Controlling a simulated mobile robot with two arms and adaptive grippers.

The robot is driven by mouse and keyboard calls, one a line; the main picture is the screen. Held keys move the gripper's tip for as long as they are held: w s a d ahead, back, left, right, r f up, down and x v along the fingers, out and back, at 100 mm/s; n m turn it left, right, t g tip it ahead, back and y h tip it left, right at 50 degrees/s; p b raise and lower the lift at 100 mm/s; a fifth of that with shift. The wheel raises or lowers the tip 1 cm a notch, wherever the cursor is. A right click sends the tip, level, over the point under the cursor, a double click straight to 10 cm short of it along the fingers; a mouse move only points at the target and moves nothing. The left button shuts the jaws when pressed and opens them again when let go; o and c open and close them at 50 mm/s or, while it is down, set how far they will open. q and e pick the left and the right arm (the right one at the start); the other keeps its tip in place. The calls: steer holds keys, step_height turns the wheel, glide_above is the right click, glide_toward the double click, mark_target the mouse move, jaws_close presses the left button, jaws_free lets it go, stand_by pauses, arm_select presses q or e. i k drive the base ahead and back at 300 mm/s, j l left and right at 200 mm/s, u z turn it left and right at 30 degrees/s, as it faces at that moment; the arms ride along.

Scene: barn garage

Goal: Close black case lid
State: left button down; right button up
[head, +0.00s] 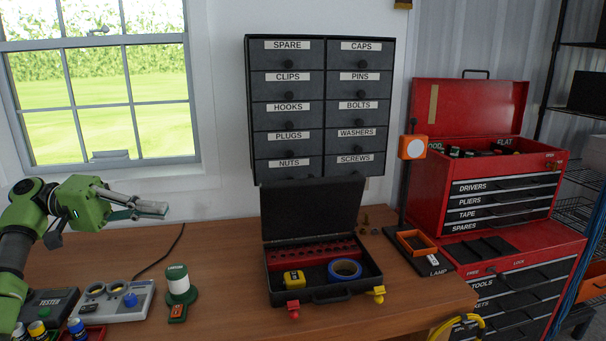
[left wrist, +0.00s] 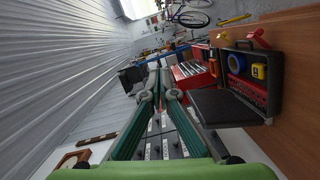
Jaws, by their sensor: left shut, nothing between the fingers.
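The black case sits on the wooden bench with its lid (head: 312,207) standing open, tilted up at the back. Its tray (head: 321,294) holds a red strip with holes (head: 310,252), a blue tape roll (head: 345,269) and a yellow tape measure (head: 294,279). In the left wrist view the open lid (left wrist: 222,108) is right of my fingers, with the tray's contents beyond it. My left gripper (head: 157,209) is shut and empty, in the air left of the case and apart from the lid. It also shows in the left wrist view (left wrist: 160,78). My right gripper is not visible.
A labelled drawer cabinet (head: 318,110) hangs behind the case. A lamp (head: 412,148) and a red tool chest (head: 500,190) stand to the right. Bare bench (head: 225,265) lies between lantern and case.

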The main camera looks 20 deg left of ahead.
mark_target(309, 206)
steer(key=i, duration=1.55)
